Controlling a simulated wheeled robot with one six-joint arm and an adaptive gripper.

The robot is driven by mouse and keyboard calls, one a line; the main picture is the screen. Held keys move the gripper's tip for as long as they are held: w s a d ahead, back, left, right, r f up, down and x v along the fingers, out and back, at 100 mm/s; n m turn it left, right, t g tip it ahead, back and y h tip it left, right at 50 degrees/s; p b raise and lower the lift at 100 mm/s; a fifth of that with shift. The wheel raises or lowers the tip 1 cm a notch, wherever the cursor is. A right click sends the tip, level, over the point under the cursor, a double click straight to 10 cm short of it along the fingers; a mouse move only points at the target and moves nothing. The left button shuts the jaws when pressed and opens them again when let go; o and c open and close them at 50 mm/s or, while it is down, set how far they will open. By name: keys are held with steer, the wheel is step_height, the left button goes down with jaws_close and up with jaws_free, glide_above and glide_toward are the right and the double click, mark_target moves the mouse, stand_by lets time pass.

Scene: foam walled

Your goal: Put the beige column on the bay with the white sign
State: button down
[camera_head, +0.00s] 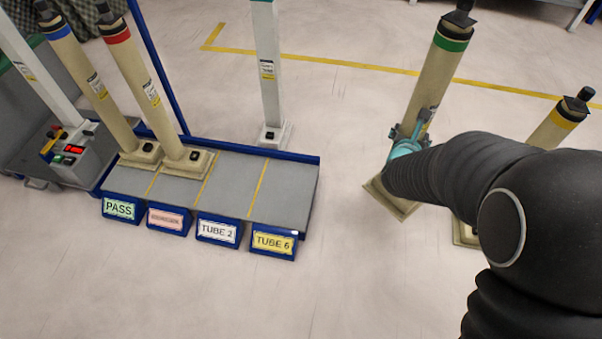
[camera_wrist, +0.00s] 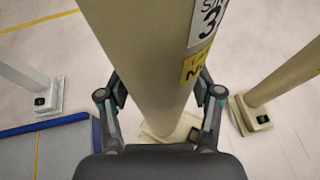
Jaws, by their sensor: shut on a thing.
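My gripper (camera_head: 412,138) is shut on a beige column (camera_head: 432,85) with a green band, right of the rack. The wrist view shows its fingers (camera_wrist: 162,100) on both sides of the column (camera_wrist: 140,40). The column leans slightly in the head view; I cannot tell whether its square base (camera_head: 392,200) touches the floor. The bay with the white sign (camera_head: 218,231), reading "TUBE 2", is third from the left on the rack. Its grey surface (camera_head: 230,182) is bare between yellow lines. My arm hides part of the column's lower right side.
Beige columns with blue (camera_head: 85,70) and red (camera_head: 135,70) bands stand in the two left bays. The bay with the yellow sign (camera_head: 273,242) is empty. A white post (camera_head: 267,70) stands behind the rack. A yellow-banded column (camera_head: 553,128) stands right. Floor between rack and held column is clear.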

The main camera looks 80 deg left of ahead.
steer(key=s+a+r+n+g+y, duration=0.1)
steer(key=s+a+r+n+g, duration=0.15)
steer(key=s+a, duration=0.7)
steer(key=s+a+r+n+g+y, duration=0.1)
steer(key=s+a+n+g, duration=0.15)
steer(key=s, duration=1.45)
steer(key=s+a+r+n+g+y, duration=0.1)
steer(key=s+a+n+g, duration=0.3)
steer(key=s, duration=0.9)
steer(key=s+a+f+m+p, duration=0.1)
steer(key=s+a+f, duration=0.4)
steer(key=s+f, duration=0.5)
steer(key=shift+s+f+p, duration=0.3)
steer(key=shift+s+p, duration=0.1)
steer(key=shift+s, duration=0.15)
steer(key=shift+c, duration=2.2)
jaws_free()
steer(key=shift+f+h, duration=0.25)
steer(key=shift+h, duration=0.05)
steer(key=shift+o, duration=1.2)
steer(key=shift+d+r, duration=0.1)
steer(key=shift+r, duration=0.1)
steer(key=s+v, duration=0.1)
steer(key=v, duration=1.1)
steer(key=shift+w+b, duration=0.35)
steer(key=shift+f, duration=0.1)
